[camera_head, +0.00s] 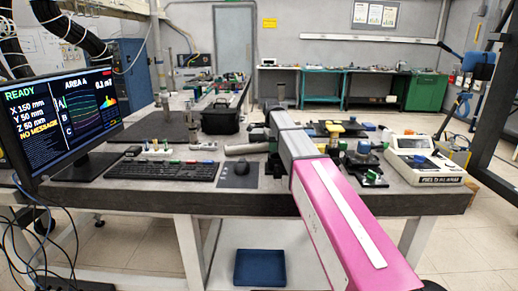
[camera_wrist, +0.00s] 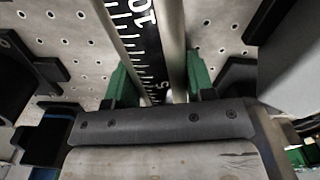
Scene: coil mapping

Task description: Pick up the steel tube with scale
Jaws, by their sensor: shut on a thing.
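In the wrist view the steel tube with scale (camera_wrist: 133,38) runs between my gripper's green-padded jaws. It shows long metal sides and a black strip with white marks and numbers. My gripper (camera_wrist: 160,85) is shut on it, with a green pad at each side. The near end of the tube is hidden behind the dark gripper body. In the head view my pink and grey arm reaches over the bench (camera_head: 250,203) and hides the gripper. I cannot tell there which part, if any, is the held tube.
A perforated metal plate (camera_wrist: 60,45) lies beyond the jaws, with dark parts close on both sides. A blue tray (camera_head: 260,268) is below.

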